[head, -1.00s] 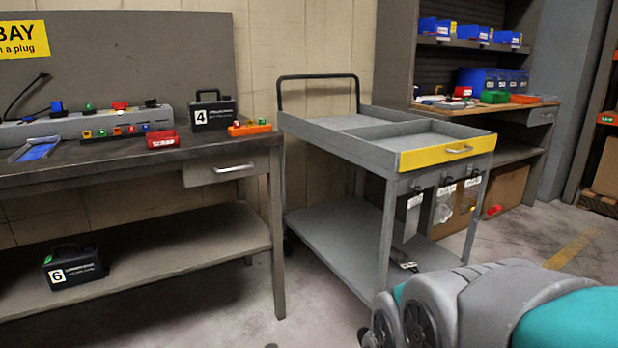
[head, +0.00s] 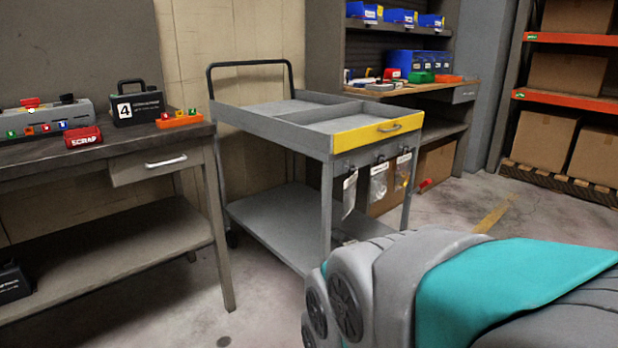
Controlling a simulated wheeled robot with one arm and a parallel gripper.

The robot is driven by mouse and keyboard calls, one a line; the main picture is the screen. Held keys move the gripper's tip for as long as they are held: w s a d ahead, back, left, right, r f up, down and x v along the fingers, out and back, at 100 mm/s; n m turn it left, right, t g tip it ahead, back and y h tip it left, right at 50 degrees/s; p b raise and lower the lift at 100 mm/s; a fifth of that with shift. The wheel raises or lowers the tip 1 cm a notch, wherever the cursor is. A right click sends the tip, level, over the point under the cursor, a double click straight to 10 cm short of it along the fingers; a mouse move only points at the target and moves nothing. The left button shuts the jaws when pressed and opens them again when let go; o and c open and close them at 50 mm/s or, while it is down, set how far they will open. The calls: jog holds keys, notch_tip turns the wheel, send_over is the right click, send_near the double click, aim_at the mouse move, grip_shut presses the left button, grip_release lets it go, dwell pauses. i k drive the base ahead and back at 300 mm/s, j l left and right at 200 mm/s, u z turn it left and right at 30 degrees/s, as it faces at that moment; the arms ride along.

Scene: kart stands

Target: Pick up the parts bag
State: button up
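Several small clear bags hang from hooks under the yellow drawer front of the grey cart. A left bag (head: 349,193), a middle bag (head: 379,183) and a right bag (head: 403,170) show, each with a white label too small to read. I cannot tell which one is the parts bag. The grey cart (head: 290,127) stands in the middle of the head view. My arm reaches in at the lower right, below and in front of the bags. My gripper is not in view.
A workbench (head: 120,150) with a black case marked 4 (head: 137,104) and a red scrap bin (head: 84,138) stands left. A second bench (head: 400,90) with blue bins is behind the cart. Orange racking (head: 575,38) holds cartons at right. Floor between cart and racking looks clear.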

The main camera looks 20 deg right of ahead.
aim_at(379, 183)
jog(key=i+j+z, duration=0.15)
jog(key=i+j, duration=0.15)
jog(key=i, duration=0.25)
jog(key=i+j+z, duration=0.15)
jog(key=i+j, duration=0.25)
jog(key=i, duration=0.1)
